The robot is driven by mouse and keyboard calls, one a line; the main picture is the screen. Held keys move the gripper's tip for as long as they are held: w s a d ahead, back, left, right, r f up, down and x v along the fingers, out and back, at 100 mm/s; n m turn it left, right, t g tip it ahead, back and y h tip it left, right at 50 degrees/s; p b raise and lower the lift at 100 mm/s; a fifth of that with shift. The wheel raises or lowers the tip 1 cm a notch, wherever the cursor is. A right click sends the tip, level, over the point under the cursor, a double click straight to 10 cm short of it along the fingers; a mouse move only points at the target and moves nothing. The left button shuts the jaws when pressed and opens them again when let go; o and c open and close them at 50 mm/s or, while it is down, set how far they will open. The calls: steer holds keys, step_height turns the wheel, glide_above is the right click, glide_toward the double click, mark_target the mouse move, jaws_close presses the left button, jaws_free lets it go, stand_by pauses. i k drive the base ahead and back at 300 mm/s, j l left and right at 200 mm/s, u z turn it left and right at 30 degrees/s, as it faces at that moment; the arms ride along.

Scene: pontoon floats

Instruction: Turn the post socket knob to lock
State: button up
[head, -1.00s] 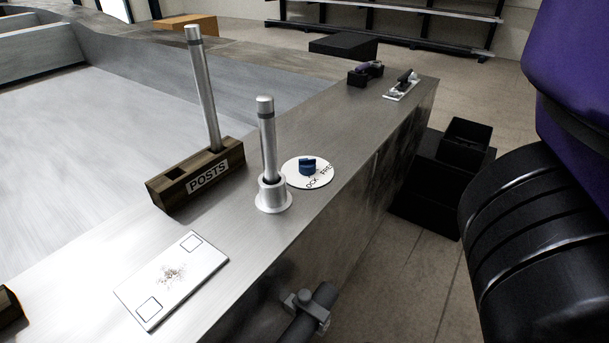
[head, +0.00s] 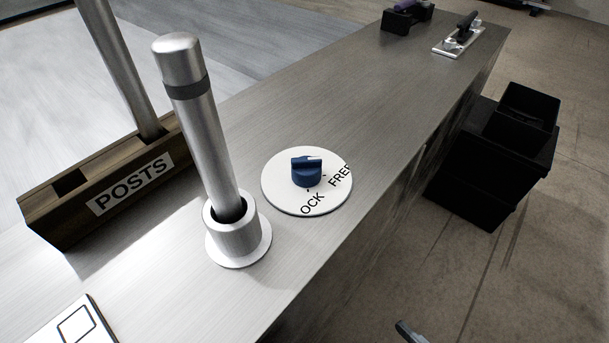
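The blue post socket knob (head: 307,172) sits on a round white dial plate (head: 280,193) on the metal bench top. The dial reads FREE at its right and "OCK" at its front, the first letter not seen. The knob's raised grip lies roughly left to right, with a pale strip on top; I cannot tell which mark it points to. A metal post (head: 203,135) with a dark band stands slightly tilted in the flanged socket (head: 234,240) left of the dial. A small dark tip at the bottom edge may be my gripper (head: 408,331); its fingers are not shown clearly. Nothing touches the knob.
A wooden POSTS rack (head: 80,210) holding another post (head: 118,70) stands at left. A white plate (head: 70,328) lies at front left. Black bins (head: 500,150) stand beyond the bench's right edge. The bench top behind the dial is clear up to tools (head: 460,35).

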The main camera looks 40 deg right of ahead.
mark_target(306, 170)
steer(key=k+u, duration=0.45)
steer(key=k+j+u, duration=0.1)
steer(key=k+u, duration=0.25)
steer(key=u, duration=0.15)
